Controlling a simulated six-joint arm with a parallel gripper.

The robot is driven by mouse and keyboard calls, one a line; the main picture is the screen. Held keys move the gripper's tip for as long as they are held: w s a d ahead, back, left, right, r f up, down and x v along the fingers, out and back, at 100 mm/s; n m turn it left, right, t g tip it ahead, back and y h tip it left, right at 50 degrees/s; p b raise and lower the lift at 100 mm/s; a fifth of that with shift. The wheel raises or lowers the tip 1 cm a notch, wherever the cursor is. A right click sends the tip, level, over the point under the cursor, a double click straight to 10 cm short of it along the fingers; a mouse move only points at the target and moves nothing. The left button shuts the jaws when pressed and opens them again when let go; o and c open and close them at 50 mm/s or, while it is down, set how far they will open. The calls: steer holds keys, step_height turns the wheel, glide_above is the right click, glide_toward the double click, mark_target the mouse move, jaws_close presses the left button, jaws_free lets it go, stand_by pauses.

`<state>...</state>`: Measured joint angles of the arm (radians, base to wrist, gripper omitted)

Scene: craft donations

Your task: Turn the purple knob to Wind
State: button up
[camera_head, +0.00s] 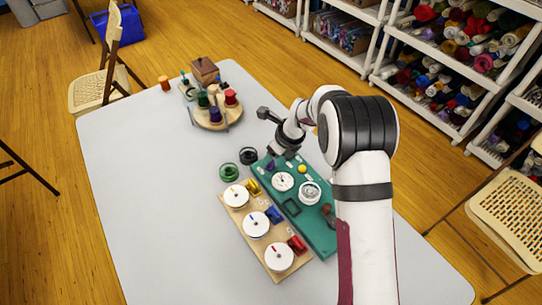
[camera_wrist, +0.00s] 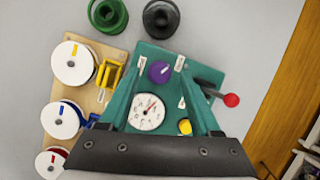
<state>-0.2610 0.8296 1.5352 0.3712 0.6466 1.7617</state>
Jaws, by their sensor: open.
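The purple knob (camera_wrist: 156,75) is round, with a white mark, and sits near the far end of the teal board (camera_wrist: 213,80). Small white labels (camera_wrist: 180,63) stand around it, too small to read. In the wrist view the mark points to the upper right. My gripper (camera_wrist: 160,62) is open, its two teal fingers on either side of the knob in the picture. Whether they touch it I cannot tell. In the head view my gripper (camera_head: 276,152) hangs over the board's far end, and the knob (camera_head: 271,166) shows just below it.
A white dial (camera_wrist: 146,113), a yellow button (camera_wrist: 185,127) and a red-tipped lever (camera_wrist: 231,100) share the board. A wooden board with white spools (camera_head: 256,224) lies beside it. Green (camera_head: 229,172) and black (camera_head: 249,155) spools stand close by. The table's left side is clear.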

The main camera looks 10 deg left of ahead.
steer(key=shift+x, duration=0.75)
jaws_close()
